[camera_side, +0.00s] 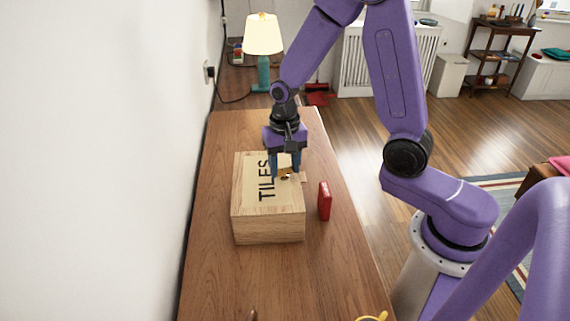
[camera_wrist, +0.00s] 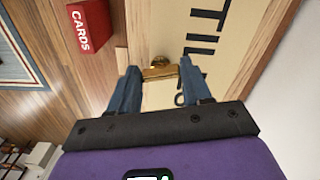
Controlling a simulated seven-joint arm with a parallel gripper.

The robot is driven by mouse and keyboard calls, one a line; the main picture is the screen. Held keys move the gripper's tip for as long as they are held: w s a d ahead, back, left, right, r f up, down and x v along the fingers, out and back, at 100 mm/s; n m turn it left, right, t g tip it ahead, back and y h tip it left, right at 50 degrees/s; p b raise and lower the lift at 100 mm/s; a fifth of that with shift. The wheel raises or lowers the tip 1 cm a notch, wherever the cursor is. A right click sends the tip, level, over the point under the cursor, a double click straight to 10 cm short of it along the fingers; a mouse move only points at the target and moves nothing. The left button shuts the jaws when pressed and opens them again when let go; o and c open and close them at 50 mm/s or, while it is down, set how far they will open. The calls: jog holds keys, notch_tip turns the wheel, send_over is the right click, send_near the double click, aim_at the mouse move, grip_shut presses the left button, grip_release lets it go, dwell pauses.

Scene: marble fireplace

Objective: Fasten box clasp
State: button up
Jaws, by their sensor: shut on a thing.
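A light wooden box (camera_side: 268,228) marked "TILES" stands on the wooden table; its lid looks closed, and it also shows in the wrist view (camera_wrist: 246,40). A small brass clasp (camera_wrist: 160,68) sits at the box's edge, between my gripper's blue fingertips in the wrist view. My gripper (camera_side: 286,174) points down over the right edge of the box and is shut on the clasp; the fingers partly hide it in the side view. Whether the clasp is fastened I cannot tell.
A red card box (camera_side: 324,201) stands on the table just right of the wooden box; it is marked "CARDS" in the wrist view (camera_wrist: 90,28). A white wall (camera_side: 180,120) runs along the table's left. The table (camera_side: 240,285) is mostly clear in front, with yellow glasses (camera_side: 372,317) at the near edge.

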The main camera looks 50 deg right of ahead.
aim_at(284, 169)
jog(key=shift+m, duration=1.6)
jog(key=o, duration=1.1)
jog(key=shift+c, duration=0.2)
notch_tip(284, 169, up, 18)
jog(key=shift+f, duration=0.25)
